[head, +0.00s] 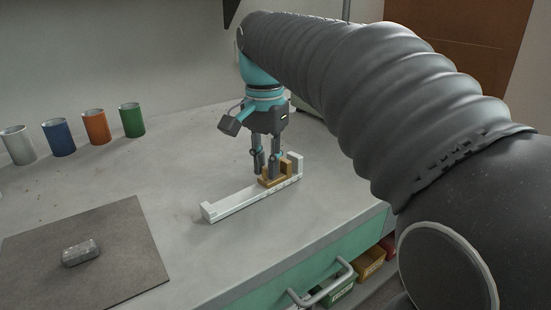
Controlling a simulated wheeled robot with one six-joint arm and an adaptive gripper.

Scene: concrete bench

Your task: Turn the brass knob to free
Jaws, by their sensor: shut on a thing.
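A long white rail-like fixture (238,202) lies on the concrete bench, with a raised block at each end. A brass piece (271,183) sits at its right part, with an upright portion toward the right end. I take this as the brass knob. My gripper (266,172) points straight down over it, its fingers shut on the brass knob. The fingers hide part of the knob, so its exact turn is hard to tell. Small markings on the fixture's front are too small to read.
White (18,145), blue (59,138), orange (96,127) and green (132,120) cups stand at the back left. A drawer handle (322,287) juts out below the bench's front edge. Bench around the fixture is clear.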

